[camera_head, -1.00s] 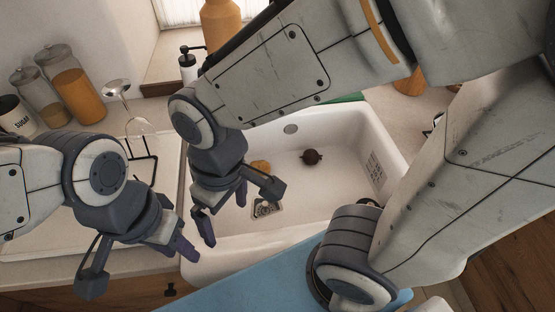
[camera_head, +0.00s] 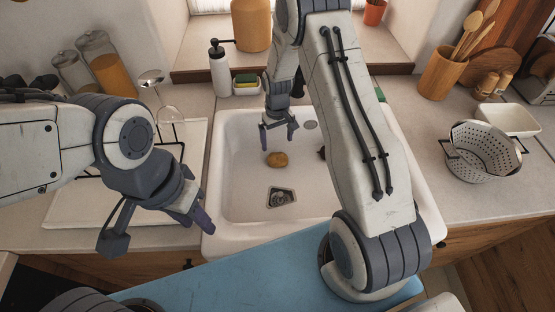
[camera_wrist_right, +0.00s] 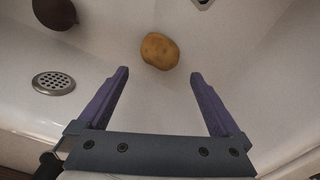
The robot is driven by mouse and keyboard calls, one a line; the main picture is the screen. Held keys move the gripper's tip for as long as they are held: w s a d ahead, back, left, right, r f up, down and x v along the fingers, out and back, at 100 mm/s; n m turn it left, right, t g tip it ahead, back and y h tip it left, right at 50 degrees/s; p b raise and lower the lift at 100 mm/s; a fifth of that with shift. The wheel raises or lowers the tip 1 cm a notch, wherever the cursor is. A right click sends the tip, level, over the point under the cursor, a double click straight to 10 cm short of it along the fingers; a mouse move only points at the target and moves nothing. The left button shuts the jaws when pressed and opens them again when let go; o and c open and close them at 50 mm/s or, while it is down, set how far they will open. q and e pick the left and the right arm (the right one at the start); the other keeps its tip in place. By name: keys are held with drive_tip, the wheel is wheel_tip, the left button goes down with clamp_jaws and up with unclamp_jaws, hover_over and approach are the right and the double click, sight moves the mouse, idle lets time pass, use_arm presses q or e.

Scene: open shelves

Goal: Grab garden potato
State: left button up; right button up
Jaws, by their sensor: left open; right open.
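A yellow-brown potato (camera_head: 278,160) lies on the floor of the white sink (camera_head: 232,180). My right gripper (camera_head: 279,137) is open above the sink, just behind the potato in the head view. In the right wrist view the potato (camera_wrist_right: 159,51) lies ahead of the open, empty fingers (camera_wrist_right: 160,80), centred between them and apart from them. My left gripper (camera_head: 155,235) is open and empty, left of the sink over the front of the counter.
A dark round vegetable (camera_wrist_right: 55,12) lies in the sink; my right arm mostly hides it in the head view. A drain (camera_head: 280,197) is in front of the potato. A soap bottle (camera_head: 219,68) and sponge (camera_head: 246,85) stand behind the sink. A colander (camera_head: 482,150) stands at right.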

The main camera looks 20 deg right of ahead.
sight(278, 155)
drive_tip(key=f+b, duration=0.6)
drive_tip(key=f, duration=0.3)
drive_tip(key=shift+s+f, duration=0.2)
drive_tip(key=shift+r, duration=0.1)
drive_tip(key=c, duration=1.2)
drive_tip(key=shift+o, duration=0.2)
drive_tip(key=shift+r, duration=0.1)
